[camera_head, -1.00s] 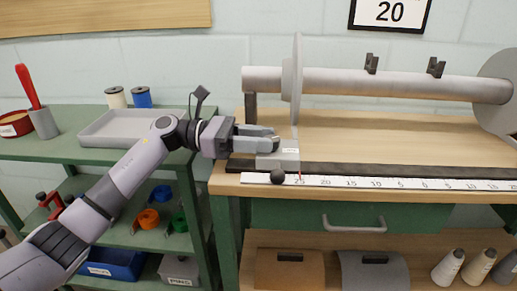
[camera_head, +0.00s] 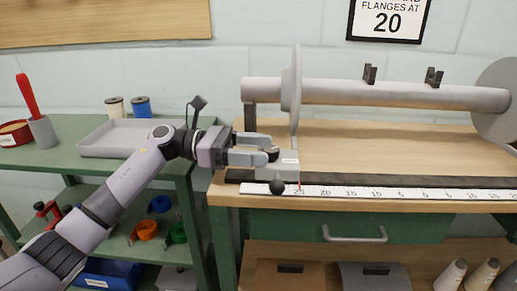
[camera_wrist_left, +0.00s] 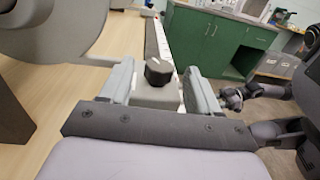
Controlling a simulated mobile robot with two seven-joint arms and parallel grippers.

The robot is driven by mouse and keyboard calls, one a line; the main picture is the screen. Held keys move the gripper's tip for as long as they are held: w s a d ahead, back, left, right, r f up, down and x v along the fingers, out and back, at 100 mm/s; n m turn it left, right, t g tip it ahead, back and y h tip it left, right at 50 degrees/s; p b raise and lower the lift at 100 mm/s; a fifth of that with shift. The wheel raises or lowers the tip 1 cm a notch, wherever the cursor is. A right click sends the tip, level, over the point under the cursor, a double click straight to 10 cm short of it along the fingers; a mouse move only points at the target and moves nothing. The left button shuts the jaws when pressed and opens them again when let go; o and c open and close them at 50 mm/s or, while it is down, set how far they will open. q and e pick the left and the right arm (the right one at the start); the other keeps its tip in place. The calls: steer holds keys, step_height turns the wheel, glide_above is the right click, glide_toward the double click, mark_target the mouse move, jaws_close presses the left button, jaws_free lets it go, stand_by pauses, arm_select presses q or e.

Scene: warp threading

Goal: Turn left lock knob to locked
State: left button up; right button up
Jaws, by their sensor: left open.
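The left lock knob (camera_head: 277,187) is a small black knob at the front of a light grey block (camera_head: 287,167), near the 25 mark of the ruler. In the left wrist view the knob (camera_wrist_left: 158,71) shows a white pointer mark on its top. My left gripper (camera_head: 273,148) is open at the block, pointing right along the rail. In the left wrist view its fingers (camera_wrist_left: 160,88) stand on either side of the knob, with gaps between. I cannot tell whether they touch the block. Part of my right arm shows at the right of that view; its jaws are unclear.
A grey flange disc (camera_head: 296,90) on a horizontal beam (camera_head: 400,94) rises close behind the gripper. The dark rail (camera_head: 400,182) and white ruler (camera_head: 375,193) run right along the bench's front. A grey tray (camera_head: 118,149) stands on the green side table.

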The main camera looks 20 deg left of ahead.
arm_select(q)
steer(key=v, duration=0.6)
steer(key=shift+a, duration=0.2)
